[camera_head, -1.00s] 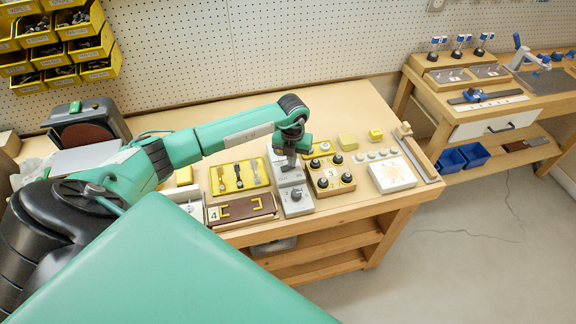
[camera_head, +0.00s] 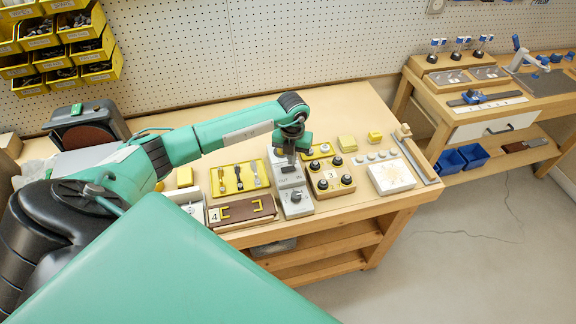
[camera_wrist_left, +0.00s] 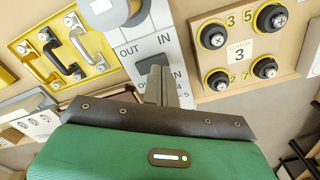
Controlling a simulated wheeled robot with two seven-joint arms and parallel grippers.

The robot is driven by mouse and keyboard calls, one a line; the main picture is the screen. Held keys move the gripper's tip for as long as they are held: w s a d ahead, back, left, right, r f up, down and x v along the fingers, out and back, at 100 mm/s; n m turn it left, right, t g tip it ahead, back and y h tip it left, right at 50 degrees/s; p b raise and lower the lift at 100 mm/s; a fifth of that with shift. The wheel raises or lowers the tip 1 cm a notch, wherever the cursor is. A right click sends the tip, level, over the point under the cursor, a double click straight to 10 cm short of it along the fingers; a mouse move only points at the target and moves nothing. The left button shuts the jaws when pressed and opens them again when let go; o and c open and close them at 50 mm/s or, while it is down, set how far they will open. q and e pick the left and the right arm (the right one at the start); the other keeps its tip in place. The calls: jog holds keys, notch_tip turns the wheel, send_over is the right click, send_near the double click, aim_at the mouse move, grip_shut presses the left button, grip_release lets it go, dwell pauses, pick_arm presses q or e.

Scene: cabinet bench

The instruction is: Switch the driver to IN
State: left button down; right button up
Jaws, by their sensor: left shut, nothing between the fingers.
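The driver is a light grey unit with OUT and IN printed on its face (camera_wrist_left: 146,40). It also shows in the head view (camera_head: 290,178), between the yellow tray and the board with black knobs. A dark switch part (camera_wrist_left: 153,63) lies below the printed words, partly behind my fingers; I cannot tell its position. My left gripper (camera_wrist_left: 162,82) is shut and empty, with its fingertips over the driver's face beside the switch part. In the head view my left gripper (camera_head: 291,155) hangs above the grey unit. I cannot tell whether it touches. My right gripper is not in view.
A grey box with a dark knob (camera_head: 296,200) sits at the near end. A yellow tray with handles (camera_head: 240,178) is left. A wooden board with black knobs (camera_head: 331,182) is right. The bench behind is mostly clear.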

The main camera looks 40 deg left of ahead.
aim_at(292, 168)
pick_arm(q)
jog(key=shift+r+p, duration=1.2)
jog(key=shift+r, duration=1.2)
